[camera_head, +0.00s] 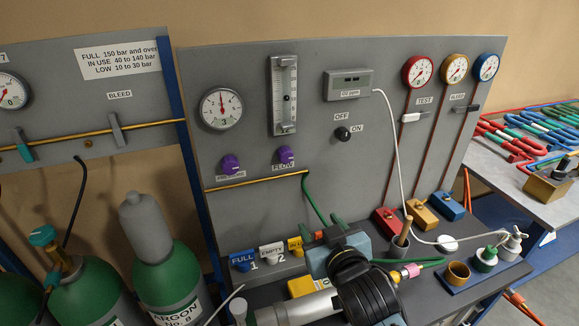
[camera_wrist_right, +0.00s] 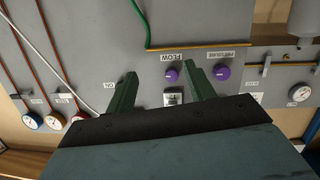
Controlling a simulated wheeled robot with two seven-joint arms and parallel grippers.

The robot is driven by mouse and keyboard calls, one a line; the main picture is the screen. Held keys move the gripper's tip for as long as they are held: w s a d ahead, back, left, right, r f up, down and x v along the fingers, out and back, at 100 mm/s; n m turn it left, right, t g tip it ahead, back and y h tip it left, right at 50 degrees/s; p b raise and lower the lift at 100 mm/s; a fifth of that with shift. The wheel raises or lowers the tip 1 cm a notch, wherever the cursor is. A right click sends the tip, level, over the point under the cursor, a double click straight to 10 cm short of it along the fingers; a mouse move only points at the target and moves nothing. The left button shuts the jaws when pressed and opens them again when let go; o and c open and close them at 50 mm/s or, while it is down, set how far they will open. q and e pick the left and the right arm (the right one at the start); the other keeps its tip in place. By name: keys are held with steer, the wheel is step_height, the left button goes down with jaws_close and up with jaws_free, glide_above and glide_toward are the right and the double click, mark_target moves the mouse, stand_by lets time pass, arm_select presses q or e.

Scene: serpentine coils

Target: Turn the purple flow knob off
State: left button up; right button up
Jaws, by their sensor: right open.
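The purple flow knob (camera_head: 286,155) sits on the grey panel above the FLOW label, below the glass flow tube (camera_head: 284,95). A second purple knob, the pressure knob (camera_head: 230,164), is to its left. My right gripper (camera_head: 322,228) is open and empty, below and in front of the panel in the head view. In the right wrist view the panel appears upside down. There the flow knob (camera_wrist_right: 171,75) shows between the two green fingers of the gripper (camera_wrist_right: 160,69), nearer the right-hand finger and apart from it. The pressure knob (camera_wrist_right: 222,73) lies outside the fingers. My left gripper is not visible.
A black OFF/ON switch (camera_head: 343,134) is right of the flow knob. A brass pipe (camera_head: 255,181) and green hose (camera_head: 315,200) run below the knobs. A round gauge (camera_head: 221,108) is at the upper left. Blocks, pots and bottles crowd the bench below.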

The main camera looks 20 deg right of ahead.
mark_target(287, 158)
steer(key=w+a+r+t, duration=0.2)
steer(key=w+r+t, duration=0.15)
steer(key=r, duration=0.25)
steer(key=shift+n+g+y, duration=0.3)
steer(key=shift+g, duration=0.05)
steer(key=w, duration=0.8)
steer(key=w+p, duration=0.1)
steer(key=w, duration=0.4)
steer(key=shift+w+d+f, duration=0.1)
steer(key=shift+d+f, duration=0.1)
steer(key=shift+f, duration=0.15)
steer(key=c, duration=1)
